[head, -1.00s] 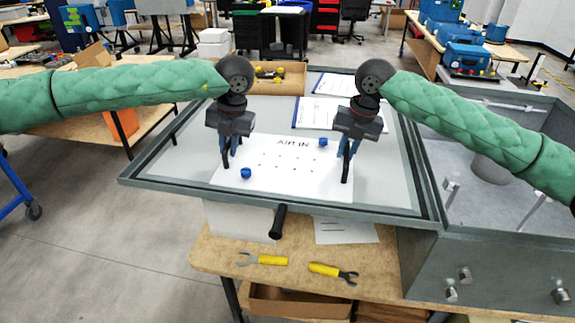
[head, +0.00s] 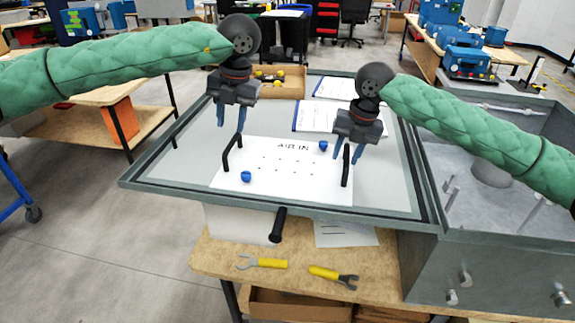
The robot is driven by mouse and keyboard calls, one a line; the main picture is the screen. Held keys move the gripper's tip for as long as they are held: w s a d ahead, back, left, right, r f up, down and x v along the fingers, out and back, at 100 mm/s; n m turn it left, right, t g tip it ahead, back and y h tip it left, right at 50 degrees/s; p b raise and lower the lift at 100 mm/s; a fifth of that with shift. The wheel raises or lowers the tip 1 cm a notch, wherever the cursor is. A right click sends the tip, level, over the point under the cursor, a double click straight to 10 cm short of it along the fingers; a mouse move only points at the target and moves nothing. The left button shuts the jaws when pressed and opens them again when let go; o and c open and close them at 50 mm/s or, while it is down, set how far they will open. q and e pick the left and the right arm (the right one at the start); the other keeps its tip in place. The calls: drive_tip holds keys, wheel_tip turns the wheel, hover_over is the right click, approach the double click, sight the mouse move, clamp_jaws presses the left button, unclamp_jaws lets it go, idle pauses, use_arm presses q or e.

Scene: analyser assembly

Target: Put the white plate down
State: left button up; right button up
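The white plate (head: 277,183), marked "AIR IN", lies flat in the grey framed lid or tray (head: 195,157). It has a black handle (head: 232,152) at its left, another black handle (head: 346,166) at its right, and two blue knobs (head: 246,176) and (head: 323,146).
A cardboard box (head: 287,80) with yellow items and papers (head: 331,115) lie behind the plate. Two yellow-handled wrenches (head: 268,263) and (head: 327,272) lie on the wooden bench in front. An open grey metal cabinet (head: 505,190) stands right.

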drive_tip(key=shift+r, duration=0.1)
use_arm(q)
drive_tip(key=r, duration=0.3)
drive_tip(key=shift+d, duration=0.25)
use_arm(e)
wheel_tip(320, 180, up, 12)
drive_tip(key=d, duration=0.2)
drive_tip(key=shift+d+f, duration=0.15)
drive_tip(key=shift+f, duration=0.1)
drive_tip(key=shift+s+r, duration=0.1)
